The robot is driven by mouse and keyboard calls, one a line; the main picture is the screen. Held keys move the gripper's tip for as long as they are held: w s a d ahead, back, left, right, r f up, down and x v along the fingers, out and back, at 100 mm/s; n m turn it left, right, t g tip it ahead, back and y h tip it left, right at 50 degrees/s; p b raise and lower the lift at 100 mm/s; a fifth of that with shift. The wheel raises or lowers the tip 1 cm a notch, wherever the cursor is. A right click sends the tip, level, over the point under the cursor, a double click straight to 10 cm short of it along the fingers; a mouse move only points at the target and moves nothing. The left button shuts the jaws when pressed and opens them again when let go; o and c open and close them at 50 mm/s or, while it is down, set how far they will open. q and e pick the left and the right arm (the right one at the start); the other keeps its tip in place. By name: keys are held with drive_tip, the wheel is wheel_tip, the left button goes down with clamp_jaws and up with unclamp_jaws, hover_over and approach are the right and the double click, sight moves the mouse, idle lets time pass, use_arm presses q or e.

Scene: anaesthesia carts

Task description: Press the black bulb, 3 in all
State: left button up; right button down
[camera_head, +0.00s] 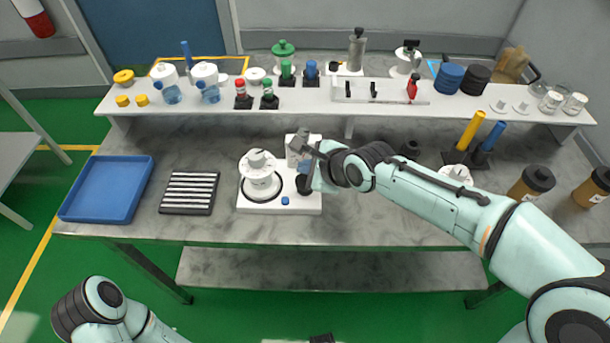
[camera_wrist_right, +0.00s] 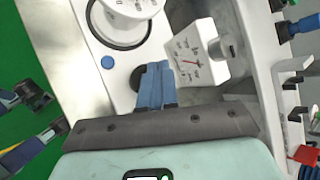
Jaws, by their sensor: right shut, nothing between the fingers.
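The black bulb (camera_head: 303,185) sits on the right part of a white device base (camera_head: 262,207). In the right wrist view the bulb (camera_wrist_right: 138,76) is dark and partly hidden behind my right fingers. My right gripper (camera_head: 307,172) is shut and empty, with its blue fingertips (camera_wrist_right: 155,75) right at the bulb. I cannot tell whether they touch it. The base also carries a white round canister (camera_head: 260,178), a small blue button (camera_head: 285,201) and a gauge box with a needle (camera_wrist_right: 195,58). My left gripper (camera_wrist_right: 45,118) shows at the left of the wrist view, its dark, blue-tipped fingers apart.
A blue tray (camera_head: 108,190) and a black striped block (camera_head: 189,192) lie left of the device. A raised white shelf (camera_head: 215,105) behind holds bottles, valves and caps. Blue and yellow cylinders (camera_head: 472,130) and brown jars (camera_head: 531,184) stand at the right. The table front is clear.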

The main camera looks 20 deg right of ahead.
drive_tip(key=shift+f, duration=0.15)
drive_tip(key=shift+f+b, duration=0.3)
drive_tip(key=shift+f+b, duration=0.65)
drive_tip(key=shift+f, duration=0.2)
idle(0.9)
drive_tip(key=shift+r, duration=0.15)
drive_tip(key=shift+r+p, duration=1.05)
drive_tip(key=shift+r, duration=0.05)
wheel_tip(320, 180, up, 5)
drive_tip(key=p, duration=0.4)
drive_tip(key=shift+r, duration=0.1)
